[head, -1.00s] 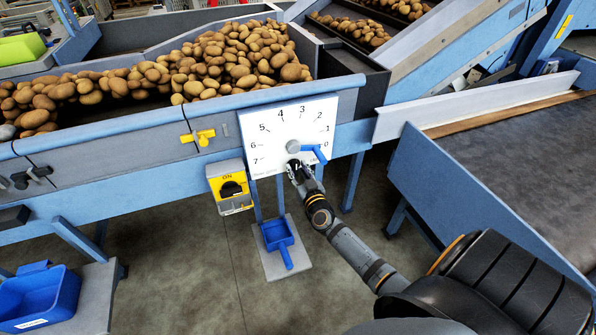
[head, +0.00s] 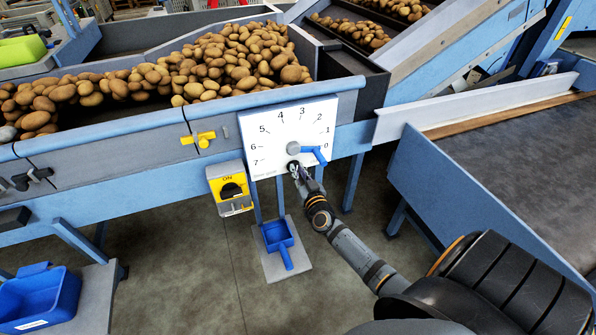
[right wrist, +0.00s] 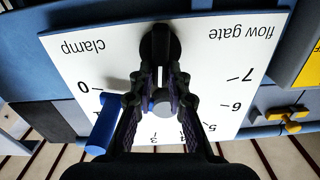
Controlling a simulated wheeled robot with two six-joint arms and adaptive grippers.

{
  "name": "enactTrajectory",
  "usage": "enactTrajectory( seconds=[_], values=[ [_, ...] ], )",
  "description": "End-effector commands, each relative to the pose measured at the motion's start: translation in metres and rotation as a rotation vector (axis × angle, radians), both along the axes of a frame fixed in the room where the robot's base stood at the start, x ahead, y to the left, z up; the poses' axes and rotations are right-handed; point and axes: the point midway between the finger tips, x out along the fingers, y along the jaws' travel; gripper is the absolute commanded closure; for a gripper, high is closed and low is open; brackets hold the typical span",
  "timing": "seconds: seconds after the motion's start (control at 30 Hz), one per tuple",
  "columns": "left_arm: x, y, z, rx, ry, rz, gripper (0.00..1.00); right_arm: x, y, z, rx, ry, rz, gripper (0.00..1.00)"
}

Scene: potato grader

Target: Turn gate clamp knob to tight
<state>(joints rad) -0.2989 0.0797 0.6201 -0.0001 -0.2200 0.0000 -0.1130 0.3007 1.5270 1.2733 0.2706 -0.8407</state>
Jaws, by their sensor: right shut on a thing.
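The white flow gate panel (head: 262,130) carries a dial numbered 0 to 7, with a blue lever (head: 313,153) on a grey hub pointing near 0. The black clamp knob (right wrist: 160,40) sits on the panel below that hub, near the "clamp" lettering. It is small and mostly covered by my gripper in the head view. My right gripper (head: 294,168) is shut on the knob, coming from below right. In the right wrist view, which is upside down, its two fingers (right wrist: 161,68) close on the knob's raised grip. My left gripper is not in view.
The blue lever (right wrist: 104,124) is close beside one finger. A yellow switch box (head: 231,189) and a yellow valve handle (head: 198,138) are left of the panel. A blue scoop (head: 278,237) lies below. Potatoes (head: 235,60) fill the hopper above. A conveyor (head: 515,160) stands at right.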

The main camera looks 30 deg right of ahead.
Motion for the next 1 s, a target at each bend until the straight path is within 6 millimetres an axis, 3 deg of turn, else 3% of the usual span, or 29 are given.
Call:
enactTrajectory(
  seconds=[1.0],
  values=[
    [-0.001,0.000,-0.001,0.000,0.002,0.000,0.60,-0.003,-0.012,-0.010,0.909,-0.217,-0.001,1.00]
  ],
)
